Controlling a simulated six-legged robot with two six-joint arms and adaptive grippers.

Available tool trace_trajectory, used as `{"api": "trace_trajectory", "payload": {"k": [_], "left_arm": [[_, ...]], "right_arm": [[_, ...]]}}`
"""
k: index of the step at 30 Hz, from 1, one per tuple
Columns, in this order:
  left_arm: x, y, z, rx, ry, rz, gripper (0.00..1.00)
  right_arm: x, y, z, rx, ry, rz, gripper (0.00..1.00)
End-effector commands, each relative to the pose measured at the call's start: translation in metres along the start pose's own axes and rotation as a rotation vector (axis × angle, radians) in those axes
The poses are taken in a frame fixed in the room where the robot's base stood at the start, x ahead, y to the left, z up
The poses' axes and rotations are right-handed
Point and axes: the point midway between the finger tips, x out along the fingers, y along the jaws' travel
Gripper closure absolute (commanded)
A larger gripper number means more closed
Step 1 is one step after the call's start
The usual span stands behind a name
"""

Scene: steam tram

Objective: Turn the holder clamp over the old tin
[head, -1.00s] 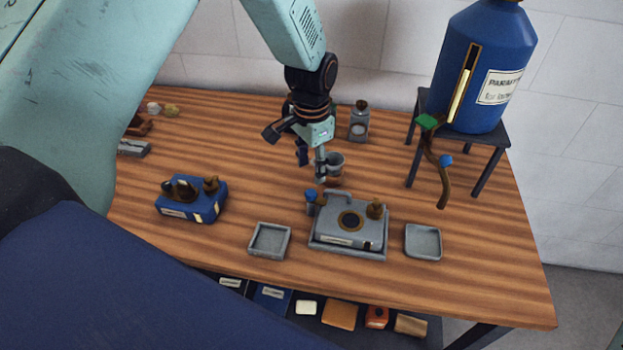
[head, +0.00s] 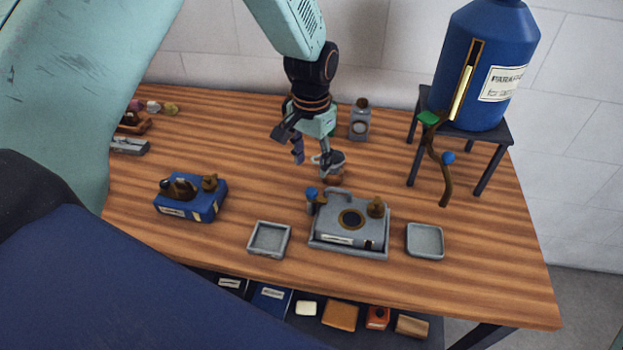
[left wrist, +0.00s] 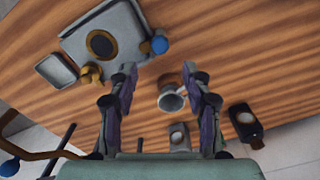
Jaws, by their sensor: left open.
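A flat grey tin (head: 346,219) with a dark round opening ringed in brass sits in a shallow grey tray (head: 330,248) on the table. A blue knob (head: 312,193) stands at its back left and a brass cap (head: 376,206) on its right side. I cannot tell which part is the holder clamp. My left gripper (head: 312,163) is open behind the tin, above the table. A small grey cup (head: 337,160) is close by its fingers. In the left wrist view the cup (left wrist: 172,98) shows between the open fingers (left wrist: 160,80). My right gripper is not in view.
A blue box (head: 191,204) with brass fittings stands at the left. Small grey dishes flank the tin, left (head: 269,239) and right (head: 425,241). A grey bottle (head: 360,120) stands behind. A blue tank (head: 485,65) rests on a dark stand at the right, with a bent brown pipe.

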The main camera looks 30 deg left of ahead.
Motion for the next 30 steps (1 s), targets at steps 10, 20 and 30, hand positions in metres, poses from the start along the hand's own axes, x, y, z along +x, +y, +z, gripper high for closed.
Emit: {"api": "trace_trajectory", "payload": {"k": [10,20,30], "left_arm": [[0.036,0.0,0.001,-0.094,-0.004,0.0,0.51],[0.079,0.0,0.0,-0.092,-0.001,0.0,0.51],[0.086,0.0,0.0,-0.091,0.001,0.0,0.51]], "right_arm": [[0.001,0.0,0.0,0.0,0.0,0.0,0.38],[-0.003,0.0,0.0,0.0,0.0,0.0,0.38],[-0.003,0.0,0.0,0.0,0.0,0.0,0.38]]}}
